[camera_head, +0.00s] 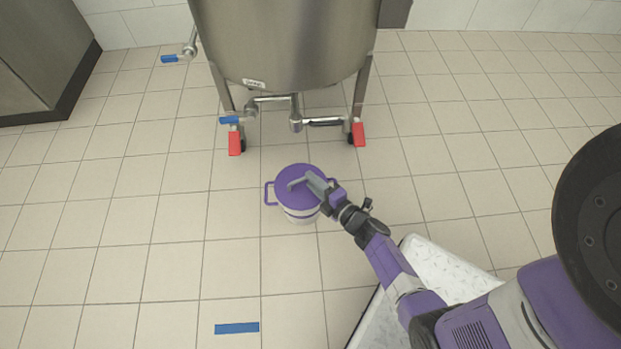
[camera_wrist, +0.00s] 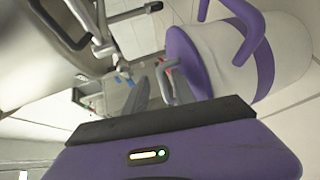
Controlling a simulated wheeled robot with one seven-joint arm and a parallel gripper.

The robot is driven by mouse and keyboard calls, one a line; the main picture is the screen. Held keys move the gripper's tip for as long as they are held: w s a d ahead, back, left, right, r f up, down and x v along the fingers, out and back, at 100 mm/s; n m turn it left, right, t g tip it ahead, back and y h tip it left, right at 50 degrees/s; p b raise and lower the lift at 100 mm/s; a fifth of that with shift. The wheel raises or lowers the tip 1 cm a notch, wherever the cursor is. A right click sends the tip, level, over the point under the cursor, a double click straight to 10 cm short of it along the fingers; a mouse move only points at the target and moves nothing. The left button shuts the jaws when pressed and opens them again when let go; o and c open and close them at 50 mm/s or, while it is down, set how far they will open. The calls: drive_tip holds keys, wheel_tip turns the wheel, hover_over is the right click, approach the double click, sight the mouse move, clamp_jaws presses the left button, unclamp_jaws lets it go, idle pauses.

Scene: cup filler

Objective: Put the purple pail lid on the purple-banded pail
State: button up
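The purple lid (camera_head: 296,190) lies on top of the white pail (camera_head: 301,215) with purple bands and side handles. It looks level, and I see no clear gap under its rim. In the wrist view the lid (camera_wrist: 188,62) shows edge-on at the left end of the pail (camera_wrist: 222,58), with a grey bracket handle on its face. My gripper (camera_head: 313,181) is over the lid's right part, close to the handle. In the wrist view a grey finger shows left of the handle; the opening between the fingers and any contact with the handle are unclear.
A steel tank (camera_head: 290,45) on legs with red-tipped feet stands behind the pail, with pipes and blue-handled valves low down. A blue floor strip (camera_head: 237,328) lies in front. Tiled floor left and right of the pail is clear.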

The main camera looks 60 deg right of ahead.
drive_tip(key=p+v, duration=0.3)
drive_tip(key=v, duration=0.7)
drive_tip(key=s+a+r+m+y, duration=0.1)
drive_tip(key=s+a+r+m, duration=0.3)
drive_tip(key=r, duration=0.7)
drive_tip(key=s+a+r+m+y, duration=0.2)
drive_tip(key=s+a+r+m, duration=0.2)
drive_tip(key=a+r, duration=0.4)
drive_tip(key=s+a+r+m+y, duration=0.1)
drive_tip(key=s+a+r+m, duration=0.3)
drive_tip(key=r, duration=0.9)
drive_tip(key=a+m, duration=0.2)
drive_tip(key=a, duration=0.1)
drive_tip(key=shift+s+r+y, duration=0.3)
drive_tip(key=shift+s+y, duration=0.1)
drive_tip(key=shift+r, duration=0.1)
wheel_tip(320, 180, up, 34)
drive_tip(key=p, duration=3.4)
drive_tip(key=shift+r, duration=0.1)
